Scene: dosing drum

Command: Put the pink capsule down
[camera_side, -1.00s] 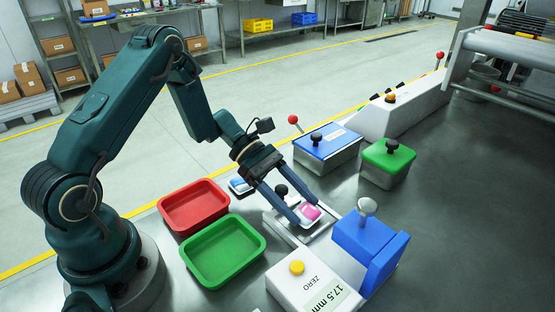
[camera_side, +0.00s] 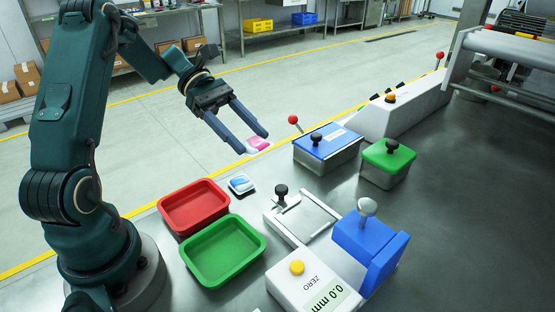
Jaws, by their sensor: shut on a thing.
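The pink capsule (camera_side: 260,144), pink and white, is between the fingertips of my gripper (camera_side: 254,146). My gripper is shut on it and holds it up in the air, above the far edge of the table as the picture shows it. A blue and white capsule (camera_side: 241,184) lies on the table below, beside the red tray.
A red tray (camera_side: 164,217) and a green tray (camera_side: 260,240) stand empty. The measuring device (camera_side: 315,289) reads 0.0 mm; its metal frame (camera_side: 318,237) is empty. A blue-lidded box (camera_side: 340,140) and a green-lidded box (camera_side: 389,154) stand behind. Table at right is clear.

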